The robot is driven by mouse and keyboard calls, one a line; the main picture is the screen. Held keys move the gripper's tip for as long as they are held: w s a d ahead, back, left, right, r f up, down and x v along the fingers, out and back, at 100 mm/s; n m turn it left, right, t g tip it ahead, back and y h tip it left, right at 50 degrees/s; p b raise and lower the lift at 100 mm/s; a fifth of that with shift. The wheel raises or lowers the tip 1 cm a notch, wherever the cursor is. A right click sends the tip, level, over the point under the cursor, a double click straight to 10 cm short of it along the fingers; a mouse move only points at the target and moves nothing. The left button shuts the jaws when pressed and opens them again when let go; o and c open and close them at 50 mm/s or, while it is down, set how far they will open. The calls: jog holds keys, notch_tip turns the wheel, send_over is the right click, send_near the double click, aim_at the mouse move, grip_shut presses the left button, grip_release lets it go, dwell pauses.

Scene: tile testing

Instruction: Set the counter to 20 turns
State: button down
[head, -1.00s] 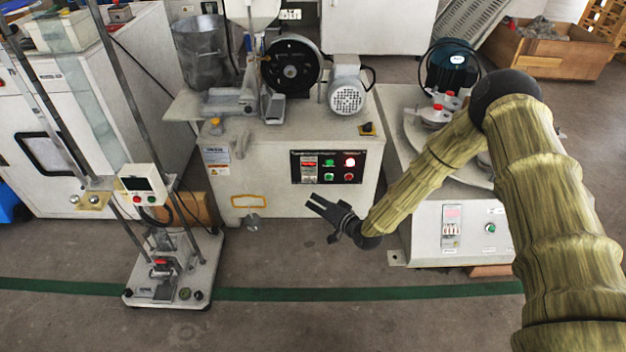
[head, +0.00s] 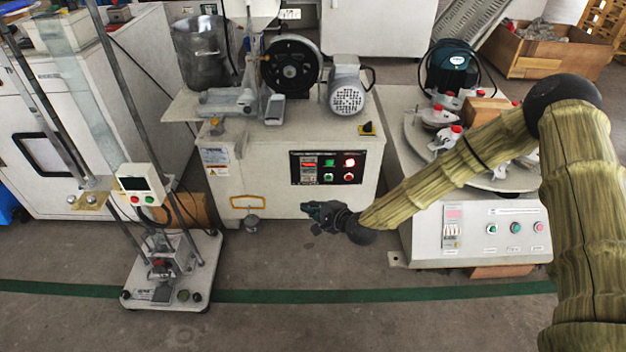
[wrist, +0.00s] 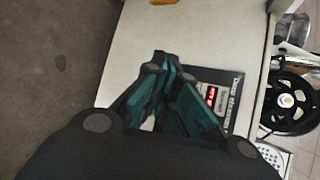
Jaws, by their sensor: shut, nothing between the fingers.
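My gripper (head: 308,209) is shut and empty, in front of the lower front of the middle grey machine (head: 275,205). Its dark fingers also show in the wrist view (wrist: 162,62). A black control panel (head: 327,168) on that machine has a small counter-like unit (head: 309,167) with a red display, and lit green and red lamps. The panel shows in the wrist view (wrist: 222,92), partly hidden by my fingers. The right machine carries another counter-like unit (head: 452,228) with a pinkish display and small switches below. The digits on both are too small to read.
The right machine has a round table (head: 500,178) with red-topped parts, and green and red buttons (head: 515,228). A tall rod stand (head: 170,270) stands at left. A handle (head: 247,201) is on the middle machine's front. The floor in front is clear.

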jog(key=w+b, duration=0.3)
jog(key=w, duration=0.6)
jog(key=shift+w, duration=0.15)
dwell(1.6)
jog(key=shift+w, duration=0.2)
jog(key=shift+w+b, duration=0.35)
jog(key=shift+b, duration=0.05)
dwell(0.8)
jog(key=shift+s, duration=0.2)
jog(key=shift+s+p, duration=0.4)
jog(key=shift+s, duration=0.2)
jog(key=shift+s+p, duration=1.1)
jog(key=shift+s, duration=1.4)
